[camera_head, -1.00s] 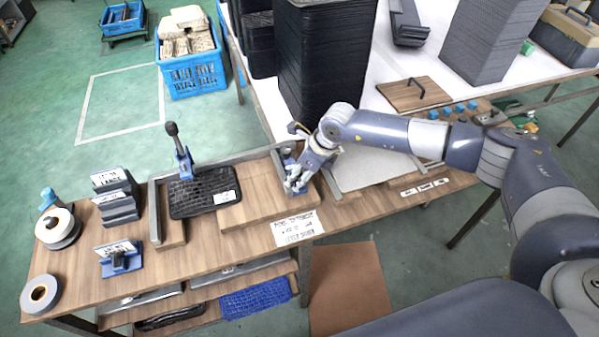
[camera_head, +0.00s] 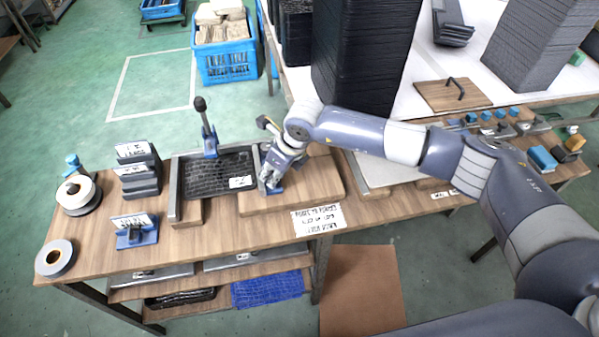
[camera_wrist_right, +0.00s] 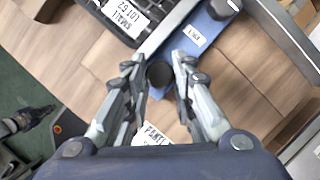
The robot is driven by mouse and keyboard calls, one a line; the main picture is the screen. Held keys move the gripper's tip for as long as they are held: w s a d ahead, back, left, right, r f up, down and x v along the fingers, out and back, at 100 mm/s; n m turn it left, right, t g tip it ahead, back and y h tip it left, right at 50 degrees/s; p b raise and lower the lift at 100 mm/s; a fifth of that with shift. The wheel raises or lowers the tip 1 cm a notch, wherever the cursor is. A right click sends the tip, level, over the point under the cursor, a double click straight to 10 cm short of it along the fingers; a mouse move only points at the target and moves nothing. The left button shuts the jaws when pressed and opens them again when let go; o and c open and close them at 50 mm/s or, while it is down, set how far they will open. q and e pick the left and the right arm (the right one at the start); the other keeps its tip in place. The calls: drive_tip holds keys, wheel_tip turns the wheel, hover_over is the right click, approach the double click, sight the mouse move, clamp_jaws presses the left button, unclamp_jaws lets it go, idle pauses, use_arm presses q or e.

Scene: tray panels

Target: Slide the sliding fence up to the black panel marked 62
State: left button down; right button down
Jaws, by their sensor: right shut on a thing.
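The black panel (camera_head: 215,176) lies on the wooden board on the left in the head view, with a white label at its front right corner. In the right wrist view its label (camera_wrist_right: 124,14) reads 62. The sliding fence (camera_head: 257,163) is a grey metal bar with a blue base (camera_wrist_right: 196,32) and a dark knob (camera_wrist_right: 160,75). The bar lies alongside the panel's right edge, very close; I cannot tell if they touch. My right gripper (camera_head: 268,184) is shut on the fence's knob, its fingers on both sides. My left gripper is not in view.
A fixed grey bar (camera_head: 175,192) borders the panel's left side. A black-handled clamp (camera_head: 206,125) stands behind the panel. The wooden board (camera_head: 315,188) is bare right of the fence. Tape rolls (camera_head: 78,194) stand left.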

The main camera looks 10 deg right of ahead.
drive_tip(key=shift+a+r, duration=0.1)
drive_tip(key=shift+a, duration=0.4)
drive_tip(key=c, duration=1.3)
unclamp_jaws()
drive_tip(key=shift+c, duration=0.2)
drive_tip(key=v, duration=1.2)
drive_tip(key=shift+w+a, duration=0.1)
